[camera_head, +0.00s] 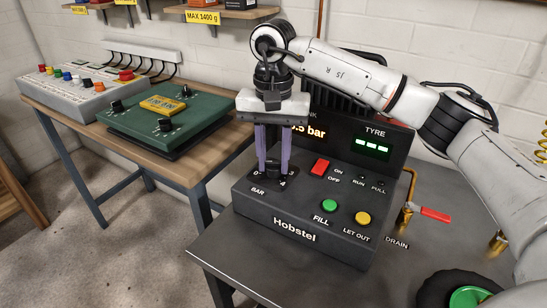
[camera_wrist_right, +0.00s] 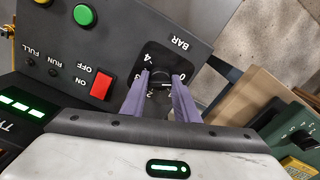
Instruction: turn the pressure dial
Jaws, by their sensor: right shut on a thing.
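The pressure dial (camera_wrist_right: 161,80) is a small dark knob on a black square plate with numbers, marked BAR, at the left of the dark Hobstel control box (camera_head: 298,231). My right gripper (camera_head: 272,174) points down over it, and its two purple fingers are shut on the dial, one on each side. In the right wrist view the fingertips (camera_wrist_right: 160,84) sit at the dial, with 0 and 4 on the plate visible around them. The fingers hide part of the dial and of the scale. My left gripper is not in view.
The box has a red switch (camera_head: 320,167), a green FILL button (camera_head: 330,205) and a yellow LET OUT button (camera_head: 363,218). The TYRE display (camera_head: 373,146) shows green dashes. A red-handled drain valve (camera_head: 433,214) is at the right. A wooden bench (camera_head: 165,167) with panels stands left.

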